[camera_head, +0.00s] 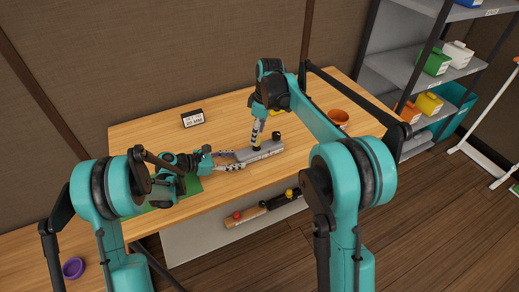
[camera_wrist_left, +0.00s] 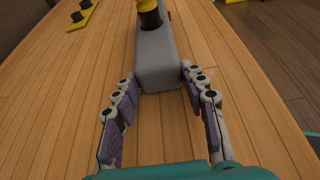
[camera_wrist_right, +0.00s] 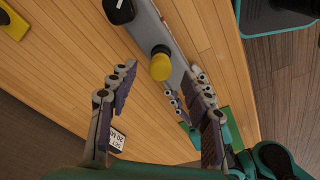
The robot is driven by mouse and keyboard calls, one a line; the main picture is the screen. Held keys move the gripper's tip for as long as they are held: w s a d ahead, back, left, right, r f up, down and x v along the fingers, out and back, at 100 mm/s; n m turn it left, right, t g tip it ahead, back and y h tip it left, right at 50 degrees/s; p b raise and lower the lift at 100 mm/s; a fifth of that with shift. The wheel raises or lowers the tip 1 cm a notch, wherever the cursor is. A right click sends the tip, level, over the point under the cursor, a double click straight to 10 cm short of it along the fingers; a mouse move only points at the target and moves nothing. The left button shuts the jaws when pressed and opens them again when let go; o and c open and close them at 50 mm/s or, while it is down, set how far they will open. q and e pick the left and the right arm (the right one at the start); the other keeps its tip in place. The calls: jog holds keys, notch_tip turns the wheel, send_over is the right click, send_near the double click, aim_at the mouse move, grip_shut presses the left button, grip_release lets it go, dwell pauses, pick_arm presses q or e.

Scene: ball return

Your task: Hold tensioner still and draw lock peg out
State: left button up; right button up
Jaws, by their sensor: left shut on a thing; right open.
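The tensioner (camera_head: 268,153) is a grey bar lying on the wooden table. My left gripper (camera_head: 242,161) is shut on its near end, as the left wrist view shows with a finger on each side of the grey bar (camera_wrist_left: 155,62). The lock peg (camera_wrist_right: 161,67) stands in the bar and shows a round yellow top in the right wrist view. Its black and yellow shaft shows at the top of the left wrist view (camera_wrist_left: 149,18). My right gripper (camera_head: 257,139) points down over the bar, open, with its fingers apart on either side of the peg. It hides most of the peg from the head view.
A black knob (camera_head: 276,135) stands at the bar's far end. A small sign (camera_head: 193,119) and an orange bowl (camera_head: 338,118) stand farther back. A green mat (camera_head: 188,188) lies under my left arm. A shelf (camera_head: 400,70) with bins stands at right. The table's middle back is clear.

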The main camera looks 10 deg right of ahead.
aim_at(259, 150)
jog(key=shift+w+a+f, duration=0.1)
jog(key=shift+a+f, duration=0.1)
jog(key=shift+f, duration=1.4)
jog(key=shift+c, duration=0.2)
grip_shut()
jog(key=c, duration=0.7)
grip_release()
jog(key=shift+r, duration=0.15)
jog(key=c, duration=0.3)
